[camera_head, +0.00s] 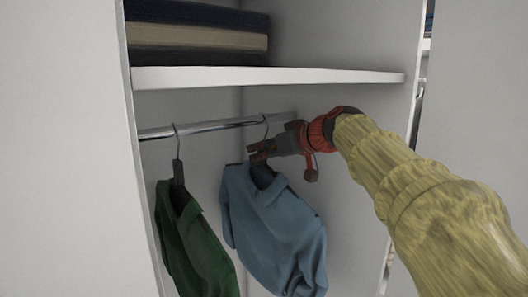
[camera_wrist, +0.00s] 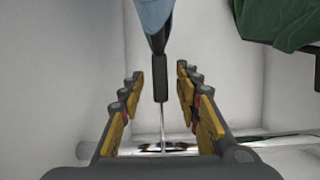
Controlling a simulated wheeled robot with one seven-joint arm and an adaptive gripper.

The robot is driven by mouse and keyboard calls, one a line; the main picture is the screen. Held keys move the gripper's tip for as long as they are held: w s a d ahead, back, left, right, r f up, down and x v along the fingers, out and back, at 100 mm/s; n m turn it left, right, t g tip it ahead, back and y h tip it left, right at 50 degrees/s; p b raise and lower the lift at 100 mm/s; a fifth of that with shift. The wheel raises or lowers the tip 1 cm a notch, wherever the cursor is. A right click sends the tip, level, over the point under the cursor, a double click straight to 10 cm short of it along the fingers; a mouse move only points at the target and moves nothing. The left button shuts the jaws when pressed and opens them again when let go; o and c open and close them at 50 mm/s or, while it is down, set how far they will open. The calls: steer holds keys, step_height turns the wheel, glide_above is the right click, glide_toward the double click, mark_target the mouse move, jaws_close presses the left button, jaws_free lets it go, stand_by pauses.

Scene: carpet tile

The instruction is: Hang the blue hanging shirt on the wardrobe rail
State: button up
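The blue shirt (camera_head: 270,225) hangs from its dark hanger in the wardrobe, to the right of a green shirt. Its hook (camera_head: 266,126) appears to be over the metal rail (camera_head: 215,126). My gripper (camera_head: 262,151) is at the hanger's neck, just below the rail. In the wrist view the gripper's yellow-padded fingers are spread, with the dark hanger neck (camera_wrist: 160,78) between them and a visible gap on both sides. The blue shirt's edge (camera_wrist: 155,14) shows at the top there, and the rail (camera_wrist: 285,140) crosses low behind the fingers.
The green shirt (camera_head: 195,245) hangs on the rail to the left; it also shows at the upper right of the wrist view (camera_wrist: 275,20). A white shelf (camera_head: 270,77) with folded cloths (camera_head: 197,38) is above the rail. Wardrobe side walls close in on both sides.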

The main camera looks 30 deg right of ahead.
steer(key=v, duration=1.2)
